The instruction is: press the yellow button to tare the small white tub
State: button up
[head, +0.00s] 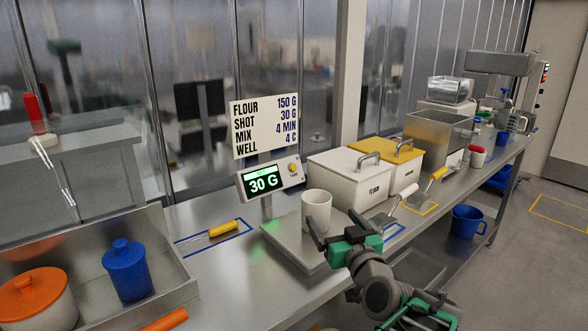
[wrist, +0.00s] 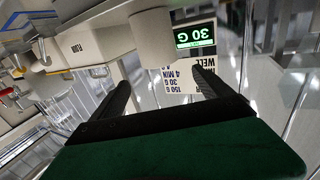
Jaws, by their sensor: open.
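The small white tub (head: 317,209) stands upright on the flat metal scale plate (head: 290,247). Behind it, the scale's display head (head: 263,184) is lit green and reads 30 G. The yellow button (head: 292,167) is on that head, right of the screen; I cannot make it out in the wrist view. My gripper (head: 334,222) is open and empty, with its fingers close to the tub on its near right side. In the wrist view, my gripper (wrist: 163,80) points toward the tub (wrist: 152,37), with the display (wrist: 195,36) beyond; whether a finger touches the tub is unclear.
A sign (head: 265,126) stands behind the display. The white flour bin (head: 349,178) and a yellow-lidded bin (head: 396,158) stand right of the scale. A yellow-handled tool (head: 222,229) lies left in a blue outline. A tray (head: 165,285) with lidded pots is at front left.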

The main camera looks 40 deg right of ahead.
grip_shut()
dwell(0.8)
dwell(0.7)
